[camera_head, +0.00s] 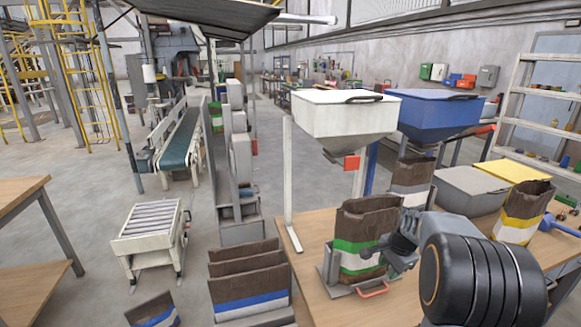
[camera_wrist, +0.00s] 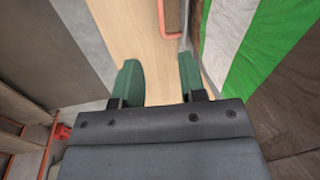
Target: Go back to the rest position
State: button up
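My gripper (camera_head: 398,252) is beside the brown bag with a green and white band (camera_head: 362,245), at its right side in the head view. In the wrist view my gripper (camera_wrist: 158,85) has its two green fingers apart, with only bare wooden table top between them. The bag (camera_wrist: 245,50) fills the right of that view, close to the right finger; I cannot tell if they touch. The bag stands upright and open in a grey metal holder (camera_head: 330,272) with a red handle (camera_head: 374,289). The handle also shows at the top of the wrist view (camera_wrist: 162,20).
A white hopper (camera_head: 340,115) and a blue hopper (camera_head: 436,115) stand over the wooden table (camera_head: 318,300). A yellow-banded bag (camera_head: 517,215) and grey bin (camera_head: 470,188) are at the right. Blue-banded bags (camera_head: 250,285) stand left of the table.

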jog(key=s+a+r+n, duration=0.3)
jog(key=s+a+n, duration=0.4)
jog(key=s+a, duration=0.1)
jog(key=s+a+r+n+t, duration=0.1)
jog(key=s+a+r+n, duration=0.2)
jog(key=s+a+n, duration=0.5)
jog(key=shift+s+a+r+t, duration=0.3)
jog(key=shift+s+a, duration=0.3)
jog(key=shift+s, duration=0.95)
